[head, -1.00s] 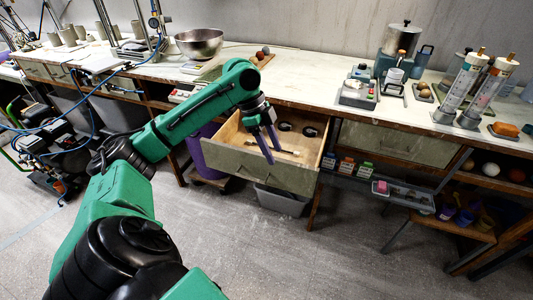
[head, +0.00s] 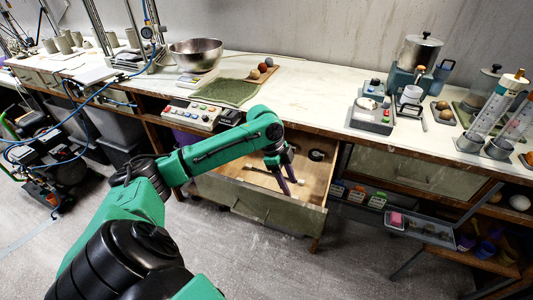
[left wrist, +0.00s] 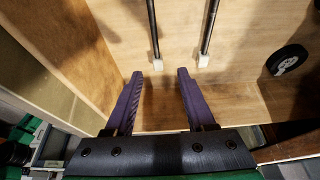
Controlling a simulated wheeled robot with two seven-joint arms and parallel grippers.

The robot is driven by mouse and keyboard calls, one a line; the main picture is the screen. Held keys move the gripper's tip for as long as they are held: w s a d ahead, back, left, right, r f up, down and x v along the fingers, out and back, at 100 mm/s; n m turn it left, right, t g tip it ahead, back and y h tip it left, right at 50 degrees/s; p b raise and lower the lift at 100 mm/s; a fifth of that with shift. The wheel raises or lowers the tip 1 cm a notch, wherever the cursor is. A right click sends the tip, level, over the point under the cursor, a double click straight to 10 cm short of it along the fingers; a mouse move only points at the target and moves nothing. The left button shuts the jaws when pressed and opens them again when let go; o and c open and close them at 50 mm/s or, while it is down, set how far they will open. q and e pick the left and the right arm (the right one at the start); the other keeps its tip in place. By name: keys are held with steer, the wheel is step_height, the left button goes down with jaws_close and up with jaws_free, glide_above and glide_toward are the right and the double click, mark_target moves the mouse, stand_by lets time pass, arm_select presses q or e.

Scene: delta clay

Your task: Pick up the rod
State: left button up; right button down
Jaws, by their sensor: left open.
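Two thin dark rods with pale tips lie side by side in the open wooden drawer (head: 234,190). In the left wrist view, one rod (left wrist: 153,28) lies ahead of the gap between my fingers, and the other rod (left wrist: 209,28) is to its right. In the head view the rods are small and partly hard to make out. My left gripper (head: 294,189) is over the drawer, its purple fingers apart and pointing down. In the left wrist view the left gripper (left wrist: 160,73) is open and empty, its fingertips just short of the rods' pale tips. My right gripper is not in view.
A black ring-shaped object (left wrist: 287,60) lies in the drawer right of the rods; it also shows in the head view (head: 317,155). The drawer's side wall (left wrist: 70,45) stands left of the fingers. A button panel (head: 197,114) sits on the bench edge above.

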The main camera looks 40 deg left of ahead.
mark_target(292, 196)
arm_select(q)
steer(key=x, duration=0.4)
steer(key=shift+s+d+f, duration=0.1)
jaws_close()
